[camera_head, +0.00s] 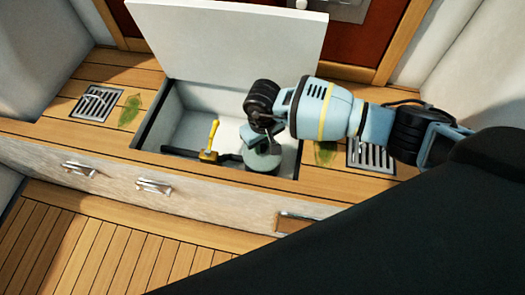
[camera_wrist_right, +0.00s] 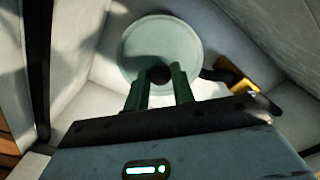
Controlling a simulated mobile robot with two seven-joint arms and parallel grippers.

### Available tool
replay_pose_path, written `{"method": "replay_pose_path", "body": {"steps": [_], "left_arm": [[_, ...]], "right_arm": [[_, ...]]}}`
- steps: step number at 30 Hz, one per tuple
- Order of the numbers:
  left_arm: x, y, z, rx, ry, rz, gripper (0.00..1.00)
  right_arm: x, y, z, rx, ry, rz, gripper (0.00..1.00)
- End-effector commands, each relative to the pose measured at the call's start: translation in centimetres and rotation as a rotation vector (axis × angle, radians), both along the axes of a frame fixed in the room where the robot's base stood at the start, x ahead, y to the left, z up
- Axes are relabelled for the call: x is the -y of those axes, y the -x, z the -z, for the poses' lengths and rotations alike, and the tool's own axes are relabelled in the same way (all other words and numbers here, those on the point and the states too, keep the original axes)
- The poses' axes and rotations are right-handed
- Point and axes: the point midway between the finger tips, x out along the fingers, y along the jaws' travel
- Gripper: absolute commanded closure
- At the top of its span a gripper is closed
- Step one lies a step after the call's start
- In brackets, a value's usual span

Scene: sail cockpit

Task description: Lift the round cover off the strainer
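The round cover (camera_head: 264,161) is a pale green disc inside the open locker, at its right side in the head view. In the right wrist view the cover (camera_wrist_right: 187,50) shows its face and a dark knob (camera_wrist_right: 160,74). My right gripper (camera_wrist_right: 160,80) has one finger on each side of the knob, with no gap seen between fingers and knob. In the head view the right gripper (camera_head: 262,138) is directly above the cover and hides part of it. The strainer body is hidden under the cover. My left gripper is not in view.
The locker's white lid (camera_head: 235,45) stands open behind. A yellow-handled valve (camera_head: 211,140) on a dark pipe is left of the cover, inside the locker. Grates (camera_head: 97,103) and leaves (camera_head: 130,110) lie on the wooden deck. The locker walls are close around the gripper.

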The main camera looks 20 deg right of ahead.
Motion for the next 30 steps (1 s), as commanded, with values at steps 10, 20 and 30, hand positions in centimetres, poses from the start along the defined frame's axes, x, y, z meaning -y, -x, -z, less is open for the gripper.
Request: {"method": "replay_pose_path", "body": {"steps": [10,20,30], "left_arm": [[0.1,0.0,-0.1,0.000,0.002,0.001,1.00],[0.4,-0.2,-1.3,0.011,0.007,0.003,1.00],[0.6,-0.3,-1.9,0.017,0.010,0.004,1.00]], "right_arm": [[0.0,0.0,-0.2,0.001,0.000,0.000,0.99],[0.0,-0.1,-5.2,0.005,0.000,-0.002,0.99],[0.0,0.0,-9.7,0.001,0.001,0.000,0.99]]}}
